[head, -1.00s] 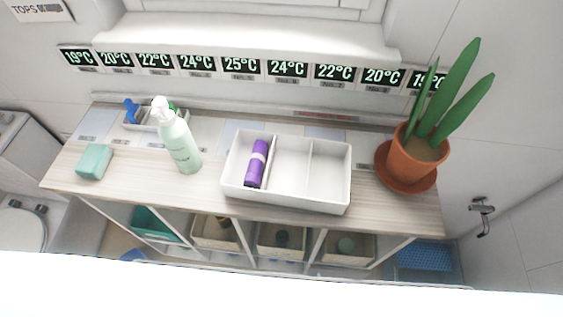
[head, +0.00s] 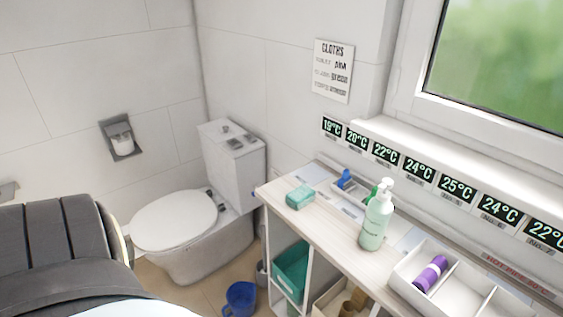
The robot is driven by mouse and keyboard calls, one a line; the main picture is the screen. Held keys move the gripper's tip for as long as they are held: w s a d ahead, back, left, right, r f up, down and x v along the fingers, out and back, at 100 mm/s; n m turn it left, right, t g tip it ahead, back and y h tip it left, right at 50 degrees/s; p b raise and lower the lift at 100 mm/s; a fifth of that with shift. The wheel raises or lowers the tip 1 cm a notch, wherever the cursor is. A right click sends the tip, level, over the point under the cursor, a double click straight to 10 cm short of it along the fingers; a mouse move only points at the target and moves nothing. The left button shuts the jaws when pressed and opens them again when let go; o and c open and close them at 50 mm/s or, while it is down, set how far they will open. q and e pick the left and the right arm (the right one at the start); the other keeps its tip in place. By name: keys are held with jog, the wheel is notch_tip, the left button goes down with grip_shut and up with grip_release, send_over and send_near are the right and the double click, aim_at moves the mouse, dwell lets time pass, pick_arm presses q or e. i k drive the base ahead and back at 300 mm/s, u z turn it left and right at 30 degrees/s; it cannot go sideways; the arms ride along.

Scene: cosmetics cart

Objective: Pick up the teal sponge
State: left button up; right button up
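The teal sponge (head: 300,197) is a small block lying flat on the near left end of the pale wooden cart top (head: 331,222) in the head view. Nothing covers it and nothing touches it. Neither gripper shows in the view.
A pale green pump bottle (head: 376,218) and a small tray (head: 352,190) with a blue item stand right of the sponge. A white divided box (head: 449,285) holds a purple cylinder (head: 430,273). A toilet (head: 180,222) and a blue bucket (head: 239,298) are left of the cart.

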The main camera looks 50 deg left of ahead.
aim_at(300, 196)
jog(key=u, duration=1.4)
jog(key=i, duration=0.3)
jog(key=u, duration=2.05)
jog(key=i, duration=2.3)
jog(key=z, duration=3.9)
jog(key=i, duration=0.4)
